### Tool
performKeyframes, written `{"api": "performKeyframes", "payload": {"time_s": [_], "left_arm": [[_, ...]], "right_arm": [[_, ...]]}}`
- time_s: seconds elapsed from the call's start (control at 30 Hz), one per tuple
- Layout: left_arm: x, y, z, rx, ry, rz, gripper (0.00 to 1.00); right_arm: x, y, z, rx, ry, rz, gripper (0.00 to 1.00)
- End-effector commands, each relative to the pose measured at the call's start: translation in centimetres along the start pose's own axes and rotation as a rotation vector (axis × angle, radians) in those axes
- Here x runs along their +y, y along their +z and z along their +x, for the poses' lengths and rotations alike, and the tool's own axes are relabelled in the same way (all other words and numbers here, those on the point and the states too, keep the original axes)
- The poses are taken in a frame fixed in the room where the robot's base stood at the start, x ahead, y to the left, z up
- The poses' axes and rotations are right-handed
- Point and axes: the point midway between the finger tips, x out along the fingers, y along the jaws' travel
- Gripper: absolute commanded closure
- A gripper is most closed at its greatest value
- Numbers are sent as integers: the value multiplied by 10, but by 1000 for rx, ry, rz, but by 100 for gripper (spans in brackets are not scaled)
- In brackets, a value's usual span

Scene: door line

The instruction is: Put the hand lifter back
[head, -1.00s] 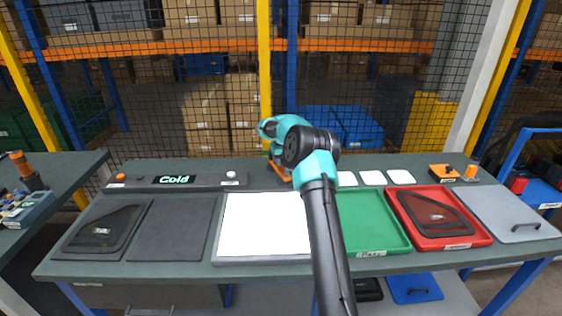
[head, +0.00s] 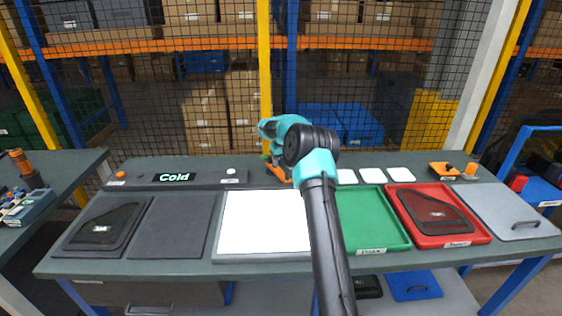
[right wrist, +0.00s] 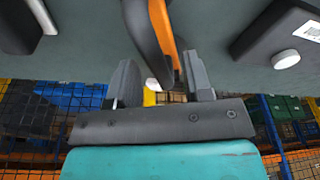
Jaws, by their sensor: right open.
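The hand lifter (head: 281,173), orange and black, is at the back of the bench, just left of the bench's middle. My right gripper (head: 271,157) is at it and partly hides it. In the right wrist view the lifter's orange and black body (right wrist: 160,38) comes down between the two grey fingers of my right gripper (right wrist: 163,84). The fingers are open, with gaps showing on both sides of it. How the lifter's foot rests is hidden. My left gripper is not in view.
A green tray (head: 370,225) is empty. A red tray (head: 476,238) holds a dark window panel. White pads (head: 373,176) lie right of the arm.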

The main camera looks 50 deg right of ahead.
Motion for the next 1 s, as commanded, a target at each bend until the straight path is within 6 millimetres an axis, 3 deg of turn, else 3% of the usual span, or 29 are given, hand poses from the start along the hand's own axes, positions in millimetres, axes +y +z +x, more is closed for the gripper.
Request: {"api": "performKeyframes", "payload": {"time_s": [0.27, 0.8, 1.0], "left_arm": [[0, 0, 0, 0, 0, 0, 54], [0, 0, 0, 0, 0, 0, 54], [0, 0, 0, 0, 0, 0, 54]], "right_arm": [[0, -3, -14, 2, 0, 0, 54], [0, -3, -109, 2, 0, 0, 54], [0, -3, -129, 0, 0, 1, 54]]}}
